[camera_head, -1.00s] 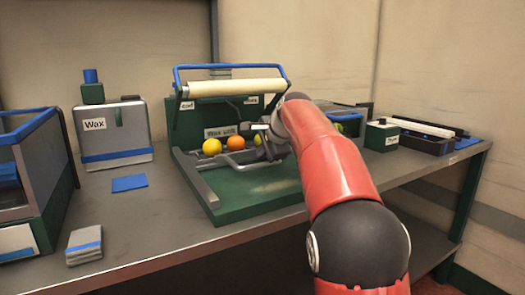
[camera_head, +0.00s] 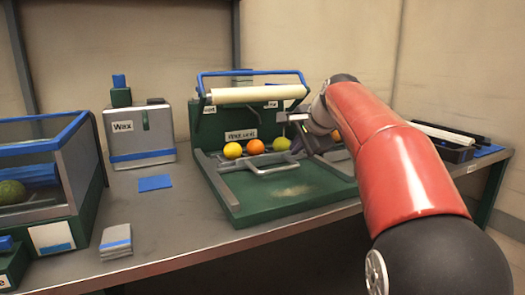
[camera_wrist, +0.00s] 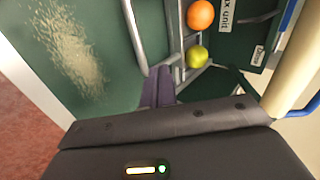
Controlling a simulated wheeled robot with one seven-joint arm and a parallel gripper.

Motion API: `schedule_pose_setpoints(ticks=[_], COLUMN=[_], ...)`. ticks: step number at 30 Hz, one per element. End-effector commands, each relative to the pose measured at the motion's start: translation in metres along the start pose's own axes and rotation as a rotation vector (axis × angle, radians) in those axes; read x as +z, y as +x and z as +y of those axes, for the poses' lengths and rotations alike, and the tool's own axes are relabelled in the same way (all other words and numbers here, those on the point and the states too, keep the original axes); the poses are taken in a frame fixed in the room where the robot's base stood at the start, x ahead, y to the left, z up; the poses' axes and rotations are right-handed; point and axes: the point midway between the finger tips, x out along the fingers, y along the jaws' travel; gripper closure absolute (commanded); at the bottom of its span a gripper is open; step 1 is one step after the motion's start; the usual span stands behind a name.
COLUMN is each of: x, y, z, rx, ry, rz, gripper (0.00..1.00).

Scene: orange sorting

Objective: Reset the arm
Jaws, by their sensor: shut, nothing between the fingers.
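My red arm reaches in from the right in the head view. My gripper (camera_head: 298,118) hangs at the right side of the wax unit, near the fruit row, with nothing held. In the wrist view its fingers (camera_wrist: 158,88) are together beside the grey rail. On the wax unit (camera_head: 280,195) a yellow fruit (camera_head: 232,150), an orange (camera_head: 254,146) and a yellow-green fruit (camera_head: 282,143) sit in a row behind a metal frame. The orange (camera_wrist: 200,15) and the yellow-green fruit (camera_wrist: 197,57) also show in the wrist view.
A grey Wax box (camera_head: 140,135) and a clear-sided bin (camera_head: 75,165) with a green fruit (camera_head: 11,192) stand to the left. A blue card (camera_head: 155,183) and a grey stack (camera_head: 116,240) lie on the table. A black tray (camera_head: 445,148) is at the right.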

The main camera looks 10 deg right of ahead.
Motion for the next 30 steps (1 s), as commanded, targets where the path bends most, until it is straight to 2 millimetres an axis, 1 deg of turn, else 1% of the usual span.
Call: schedule_pose_setpoints(ticks=[1, 2, 5, 6, 8, 9, 11, 12, 14, 15, 18, 21, 24, 27, 30], x=[0.008, 0.014, 0.037, 0.047, 0.063, 0.073, 0.089, 0.099, 0.113, 0.121, 0.136, 0.146, 0.15, 0.151, 0.151], y=[-0.013, -0.019, -0.041, -0.049, -0.059, -0.065, -0.073, -0.077, -0.081, -0.083, -0.085, -0.084, -0.083, -0.082, -0.082], z=[0.014, 0.025, 0.071, 0.091, 0.125, 0.148, 0.184, 0.209, 0.245, 0.268, 0.319, 0.354, 0.373, 0.379, 0.379], rx=[0.012, 0.023, 0.071, 0.092, 0.126, 0.148, 0.181, 0.204, 0.238, 0.259, 0.306, 0.34, 0.358, 0.366, 0.366], ry=[-0.047, -0.085, -0.248, -0.321, -0.433, -0.509, -0.627, -0.705, -0.819, -0.891, -1.046, -1.154, -1.213, -1.232, -1.232], rz=[0.002, 0.002, -0.001, -0.002, -0.008, -0.013, -0.021, -0.028, -0.039, -0.046, -0.066, -0.082, -0.092, -0.096, -0.097], gripper=[1.0, 1.0, 1.0, 1.0, 1.0, 1.0, 1.0, 1.0, 1.0, 1.0, 1.0, 1.0, 1.0, 1.0, 1.0])
